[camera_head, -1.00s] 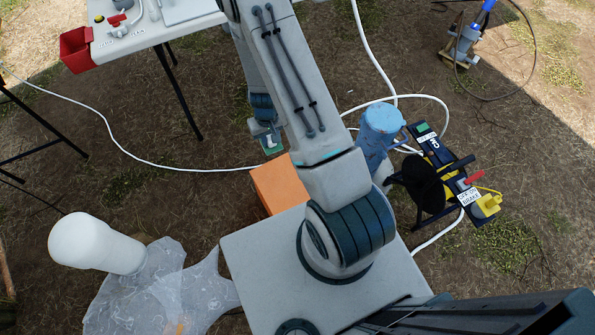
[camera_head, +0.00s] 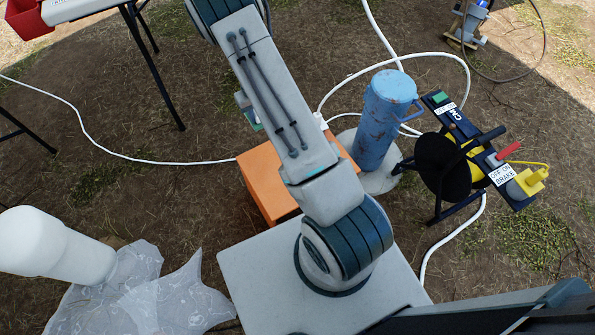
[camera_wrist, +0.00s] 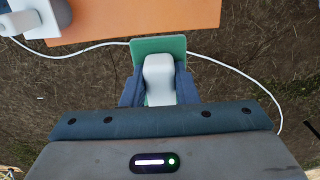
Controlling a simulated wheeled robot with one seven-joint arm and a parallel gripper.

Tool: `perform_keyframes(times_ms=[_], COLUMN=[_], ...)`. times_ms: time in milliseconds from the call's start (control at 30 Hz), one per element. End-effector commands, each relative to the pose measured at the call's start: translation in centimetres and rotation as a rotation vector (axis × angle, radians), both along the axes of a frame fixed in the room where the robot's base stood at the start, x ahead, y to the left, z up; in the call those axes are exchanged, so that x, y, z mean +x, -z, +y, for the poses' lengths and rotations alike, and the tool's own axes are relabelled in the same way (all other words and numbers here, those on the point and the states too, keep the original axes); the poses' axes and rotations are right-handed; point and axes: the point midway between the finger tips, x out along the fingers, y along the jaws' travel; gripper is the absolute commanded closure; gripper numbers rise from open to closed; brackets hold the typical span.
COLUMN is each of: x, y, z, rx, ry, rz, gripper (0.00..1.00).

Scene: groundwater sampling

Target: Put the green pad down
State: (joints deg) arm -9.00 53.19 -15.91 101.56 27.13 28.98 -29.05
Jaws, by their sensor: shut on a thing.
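The green pad (camera_wrist: 172,46) shows in the wrist view between my fingers, with a white block-shaped part (camera_wrist: 159,78) on its near face. My gripper (camera_wrist: 159,88) is shut on it, with one dark finger at each side of the white part. The pad is held above the grass, close to an orange box (camera_wrist: 150,18). In the head view only a small edge of the pad (camera_head: 252,119) shows beside my arm, which hides the rest of the gripper.
The orange box (camera_head: 265,178) stands in front of my base. A blue cylinder (camera_head: 384,115) and a cable reel (camera_head: 450,165) stand to its right. A white hose (camera_head: 130,157) crosses the ground. A white cylinder and clear plastic sheet (camera_head: 165,300) lie at lower left.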

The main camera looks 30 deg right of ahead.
Motion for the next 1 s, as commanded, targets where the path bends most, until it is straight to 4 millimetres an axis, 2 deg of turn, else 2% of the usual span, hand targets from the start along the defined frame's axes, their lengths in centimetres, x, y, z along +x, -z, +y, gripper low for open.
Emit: perform_keyframes(times_ms=[33,267,367,700,833,1000], x=[0.4,0.6,-0.8,-8.1,-9.7,-10.3], y=[1.2,1.9,2.8,7.4,8.3,8.9], z=[0.0,0.0,0.4,2.2,2.6,2.8], rx=[-0.001,-0.001,0.000,0.000,-0.001,-0.002], ry=[-0.004,-0.011,-0.009,-0.008,-0.009,-0.009], rz=[-0.001,0.002,0.004,0.004,0.001,0.000], gripper=[0.98,0.98,0.98,0.98,0.98,0.98])
